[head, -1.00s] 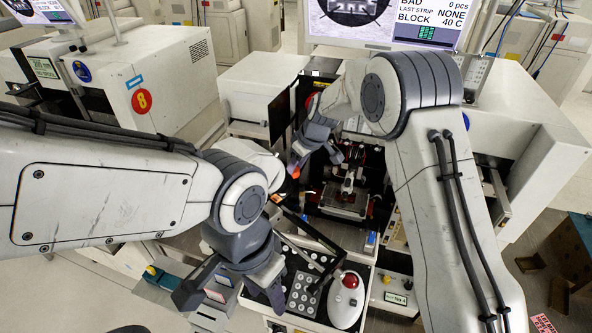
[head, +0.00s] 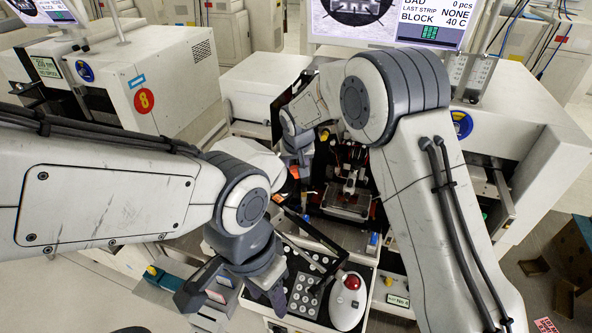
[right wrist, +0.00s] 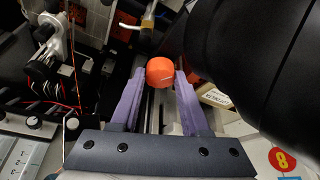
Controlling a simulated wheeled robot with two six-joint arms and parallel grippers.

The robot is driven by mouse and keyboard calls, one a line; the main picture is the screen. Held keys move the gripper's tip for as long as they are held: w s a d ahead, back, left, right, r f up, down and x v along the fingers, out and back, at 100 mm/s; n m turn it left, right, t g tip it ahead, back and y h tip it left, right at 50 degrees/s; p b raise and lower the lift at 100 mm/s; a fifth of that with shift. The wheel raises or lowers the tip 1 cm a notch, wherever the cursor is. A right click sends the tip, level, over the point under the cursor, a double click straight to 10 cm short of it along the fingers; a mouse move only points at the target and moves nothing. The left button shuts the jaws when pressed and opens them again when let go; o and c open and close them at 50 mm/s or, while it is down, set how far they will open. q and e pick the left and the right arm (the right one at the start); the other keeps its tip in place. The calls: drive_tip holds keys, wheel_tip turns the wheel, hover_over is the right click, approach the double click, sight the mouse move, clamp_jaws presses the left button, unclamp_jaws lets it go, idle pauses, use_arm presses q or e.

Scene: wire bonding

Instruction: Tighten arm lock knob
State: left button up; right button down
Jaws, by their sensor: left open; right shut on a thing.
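The orange arm lock knob (right wrist: 160,73) sits between the two purple fingers of my right gripper (right wrist: 161,82) in the right wrist view. The fingers are shut on it from both sides. In the head view the right gripper (head: 297,158) is at the left side of the bonder's work area, with a bit of orange at its tip, mostly hidden. My left gripper (head: 233,292) is open and empty, above the left end of the control panel.
The control panel carries a keypad (head: 304,296) and a white trackball unit with a red ball (head: 350,283). The dark bond-head mechanism (head: 350,185) stands right of the right gripper. A monitor (head: 390,22) is behind. A large black body fills the right wrist view's upper right.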

drive_tip(key=shift+m, duration=0.3)
drive_tip(key=shift+r, duration=0.1)
drive_tip(key=shift+c, duration=1.9)
unclamp_jaws()
drive_tip(key=shift+s+r+b, duration=0.2)
drive_tip(key=shift+r+b, duration=0.25)
drive_tip(key=b+v, duration=0.2)
drive_tip(key=v, duration=0.7)
drive_tip(key=shift+r+b, duration=0.2)
drive_tip(key=shift+b, duration=0.1)
drive_tip(key=shift+s+a, duration=0.1)
